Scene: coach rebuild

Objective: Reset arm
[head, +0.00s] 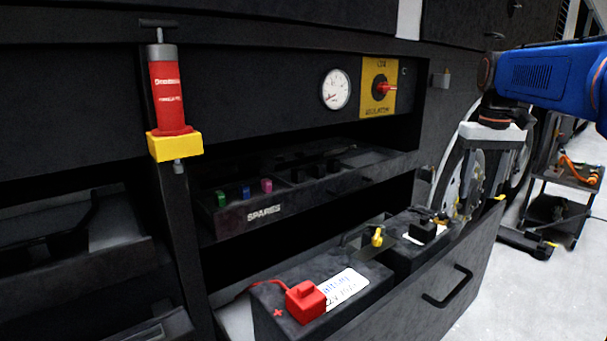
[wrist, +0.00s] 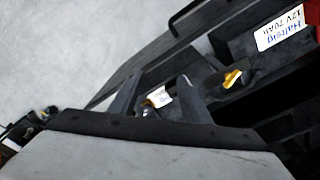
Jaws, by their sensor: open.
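My gripper (head: 482,190) hangs from the blue arm at the right of the head view, fingers pointing down. It is open, with a gap between the two fingers, and I see nothing held. It is above and near the right end of the open battery drawer (head: 470,265), in front of a wheel. Whether it touches anything there is hard to tell. In the wrist view the gripper (wrist: 158,90) shows its two dark fingers apart, with the drawer contents beyond them.
The drawer holds a battery with a red terminal cover (head: 305,301) and a yellow key-like part (head: 377,237).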

